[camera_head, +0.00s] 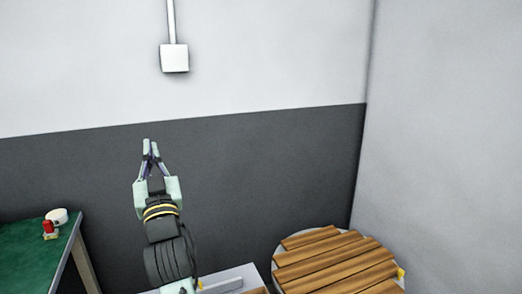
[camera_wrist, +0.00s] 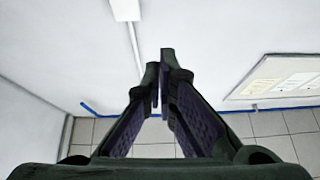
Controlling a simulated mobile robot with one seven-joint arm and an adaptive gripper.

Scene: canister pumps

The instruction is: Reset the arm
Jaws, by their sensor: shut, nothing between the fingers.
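My gripper (camera_head: 151,146) is at the left of centre in the head view, raised and pointing up in front of the dark lower part of the wall. Its fingers are closed together and hold nothing. In the wrist view my gripper (camera_wrist: 160,85) shows its two fingers meeting at the tips, with white wall and grey floor tiles beyond. No object touches the fingers in either view.
A green-topped table (camera_head: 30,262) stands at the lower left with a small red object (camera_head: 48,227) and a white round object (camera_head: 58,215). A round wooden-slatted top (camera_head: 335,262) is at the lower right. A white wall box (camera_head: 174,58) hangs above.

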